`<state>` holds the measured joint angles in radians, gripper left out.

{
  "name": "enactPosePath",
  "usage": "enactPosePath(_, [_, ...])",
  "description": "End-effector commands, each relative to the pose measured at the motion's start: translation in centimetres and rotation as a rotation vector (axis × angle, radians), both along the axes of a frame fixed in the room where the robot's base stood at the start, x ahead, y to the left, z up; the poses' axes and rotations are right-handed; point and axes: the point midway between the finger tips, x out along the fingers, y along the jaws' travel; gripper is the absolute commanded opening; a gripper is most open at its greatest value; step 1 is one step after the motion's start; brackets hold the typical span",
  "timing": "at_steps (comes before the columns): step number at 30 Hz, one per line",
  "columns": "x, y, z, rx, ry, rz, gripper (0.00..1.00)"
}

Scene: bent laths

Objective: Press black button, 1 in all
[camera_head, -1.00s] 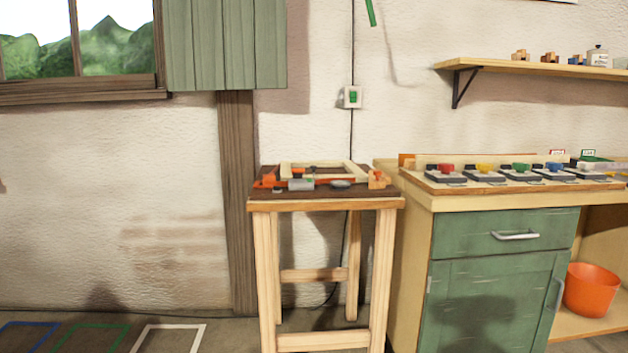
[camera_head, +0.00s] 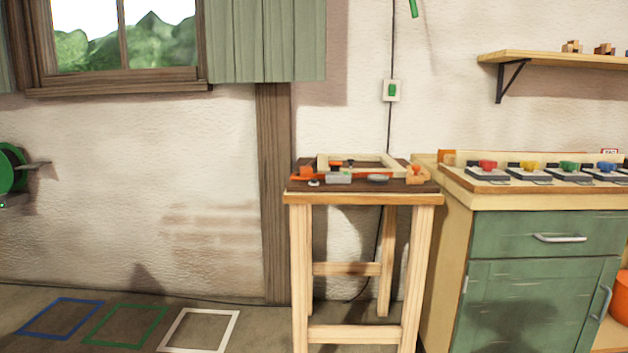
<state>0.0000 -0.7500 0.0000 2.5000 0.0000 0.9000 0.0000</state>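A row of push buttons on dark-and-light bases stands on the green cabinet's top at the right. I see a red button (camera_head: 487,165), a yellow button (camera_head: 529,167), a green button (camera_head: 569,167) and a blue button (camera_head: 607,168) near the right picture edge. No black button can be made out in this view; the row may run on past the right edge. My gripper is not in view.
A wooden stool-like table (camera_head: 362,199) with a pale frame and small tools stands left of the green cabinet (camera_head: 540,290). Blue, green and white floor outlines (camera_head: 232,330) lie at the lower left. A green reel (camera_head: 12,170) is on the left wall.

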Motion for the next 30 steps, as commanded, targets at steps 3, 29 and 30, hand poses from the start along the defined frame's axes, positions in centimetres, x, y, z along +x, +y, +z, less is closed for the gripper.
enactPosePath(3, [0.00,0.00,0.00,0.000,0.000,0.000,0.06])
enactPosePath(29, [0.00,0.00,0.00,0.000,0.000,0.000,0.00])
enactPosePath(30, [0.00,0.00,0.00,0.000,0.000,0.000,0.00])
